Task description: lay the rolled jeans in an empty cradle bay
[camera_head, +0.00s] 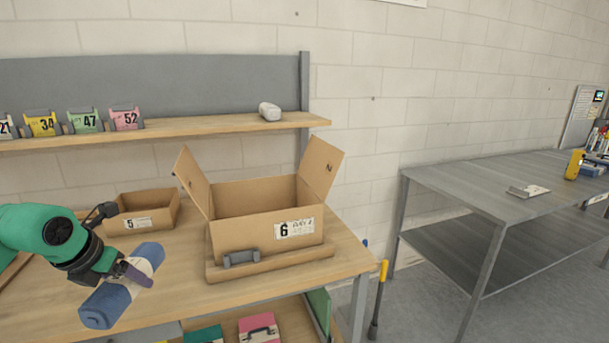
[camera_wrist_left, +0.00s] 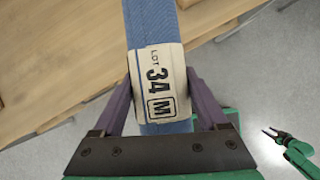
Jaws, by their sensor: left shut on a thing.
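The rolled jeans (camera_head: 105,302) are a blue roll with a pale band around the middle. My left gripper (camera_head: 132,273) is shut on them across the band, over the bench at the lower left. In the left wrist view the band on the jeans (camera_wrist_left: 158,83) reads LOT 34 M, between my two purple fingers. A small green and dark shape at that view's right edge looks like my right gripper (camera_wrist_left: 270,132), over the floor; its jaws are too small to judge. I cannot make out an empty cradle bay for certain.
An open carton marked 6 (camera_head: 265,233) stands on the wooden bench (camera_head: 335,265), with a smaller box marked 5 (camera_head: 143,212) behind my gripper. Numbered cards line the shelf (camera_head: 200,127) above, including a yellow 34 (camera_head: 42,124). A grey table (camera_head: 470,185) stands right.

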